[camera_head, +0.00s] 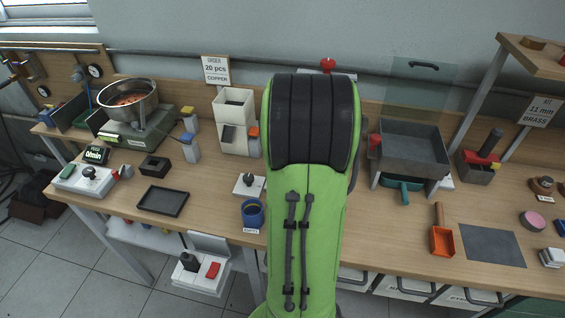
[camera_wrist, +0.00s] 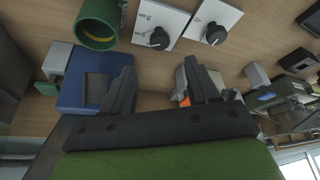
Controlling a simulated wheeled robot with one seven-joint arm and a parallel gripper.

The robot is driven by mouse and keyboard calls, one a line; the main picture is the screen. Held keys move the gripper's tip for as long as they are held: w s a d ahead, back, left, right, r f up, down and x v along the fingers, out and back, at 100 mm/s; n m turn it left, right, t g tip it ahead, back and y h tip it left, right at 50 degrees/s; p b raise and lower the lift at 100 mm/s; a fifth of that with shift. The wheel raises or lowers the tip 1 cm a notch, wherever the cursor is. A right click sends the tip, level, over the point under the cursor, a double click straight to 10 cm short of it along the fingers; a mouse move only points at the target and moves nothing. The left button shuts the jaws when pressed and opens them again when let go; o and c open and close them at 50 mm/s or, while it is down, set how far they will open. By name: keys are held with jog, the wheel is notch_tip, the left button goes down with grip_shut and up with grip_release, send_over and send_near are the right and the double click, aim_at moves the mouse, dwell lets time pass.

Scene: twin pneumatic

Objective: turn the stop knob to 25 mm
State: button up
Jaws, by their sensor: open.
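In the wrist view two dark round knobs with pointers sit side by side on white plates: a left knob (camera_wrist: 159,38) and a right knob (camera_wrist: 216,33). Their plate markings are too small to read, so I cannot tell which is the stop knob. My gripper (camera_wrist: 160,82) is open, its two dark fingers apart with nothing between them. Both knobs lie beyond the fingertips in the picture, apart from them. In the head view one knob on a white plate (camera_head: 249,183) shows left of my green arm, which hides my gripper.
In the wrist view a green cup (camera_wrist: 98,22) and a blue box (camera_wrist: 92,85) lie near the left finger. In the head view a blue cup (camera_head: 252,213) stands before the knob plate, a white dispenser (camera_head: 234,115) behind it. A black tray (camera_head: 162,201) lies left.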

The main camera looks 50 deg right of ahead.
jog(key=v, duration=0.6)
jog(key=shift+r+p, duration=0.2)
jog(key=shift+p, duration=0.25)
